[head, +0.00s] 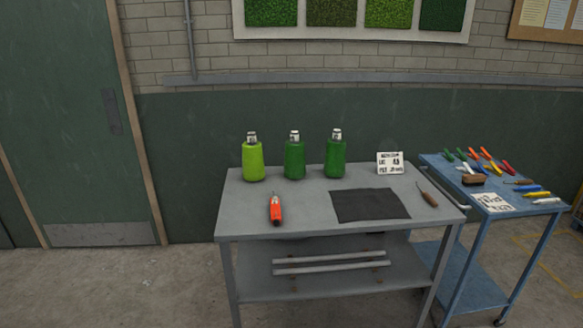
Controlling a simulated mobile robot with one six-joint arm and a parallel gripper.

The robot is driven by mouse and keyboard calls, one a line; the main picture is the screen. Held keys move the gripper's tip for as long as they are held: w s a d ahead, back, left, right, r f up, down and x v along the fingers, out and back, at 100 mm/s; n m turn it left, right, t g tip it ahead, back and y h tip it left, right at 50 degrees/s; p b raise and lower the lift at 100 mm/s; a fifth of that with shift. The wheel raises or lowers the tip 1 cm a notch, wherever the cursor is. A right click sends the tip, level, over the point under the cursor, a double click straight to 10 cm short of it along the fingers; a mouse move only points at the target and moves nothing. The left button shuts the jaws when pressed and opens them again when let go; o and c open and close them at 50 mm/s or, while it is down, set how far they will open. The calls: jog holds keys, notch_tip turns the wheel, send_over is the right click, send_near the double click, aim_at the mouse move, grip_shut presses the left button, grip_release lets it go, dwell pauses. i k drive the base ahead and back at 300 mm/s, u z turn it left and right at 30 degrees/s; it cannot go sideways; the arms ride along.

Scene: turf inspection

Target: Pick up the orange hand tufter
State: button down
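The orange hand tufter (275,208) lies on the left part of the grey table (305,223). Its orange-red body points toward the front edge, and its thin dark tip points toward the back. Nothing covers it. My gripper is not in the head view, so its place and state do not show.
Behind the tufter stand a lime green bottle-like cone (253,160) and two darker green ones (294,158), (336,157). A dark mat (370,205), a white card (390,163) and a wooden-handled tool (428,198) are to the right. A blue cart (436,163) holds several tools. Floor (130,285) at left is clear.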

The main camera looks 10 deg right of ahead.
aim_at(275, 210)
jog(key=u, duration=4.85)
jog(key=i, duration=0.1)
jog(key=z, duration=3.1)
jog(key=i, duration=2.5)
